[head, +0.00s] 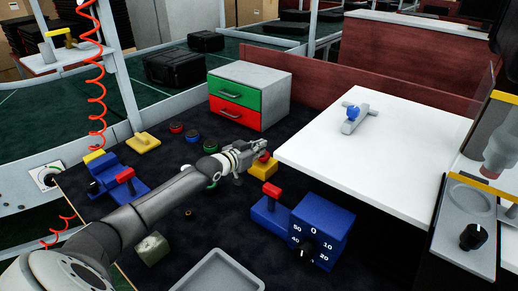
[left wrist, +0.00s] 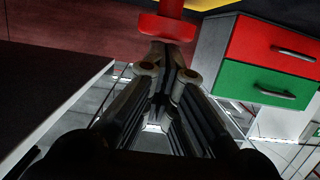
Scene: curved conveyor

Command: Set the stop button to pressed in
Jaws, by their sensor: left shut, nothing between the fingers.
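The stop button is a red button on a yellow box (head: 262,168), which stands on the dark mat near the corner of the white table. My left gripper (head: 262,146) is shut and empty, with its fingertips right at the top of the red button, which they partly cover in the head view. In the left wrist view, the closed fingers (left wrist: 167,55) point at the red button (left wrist: 165,25), and yellow shows at the top edge. I cannot tell whether the fingertips touch it or how deep it sits. My right gripper is not in view.
A drawer cabinet (head: 279,87) with green and red fronts stands behind. A blue dial box (head: 322,232) and a red-handled blue switch (head: 270,211) stand in front. The white table (head: 390,150) is to the right. A grey tray (head: 216,272) lies at the front.

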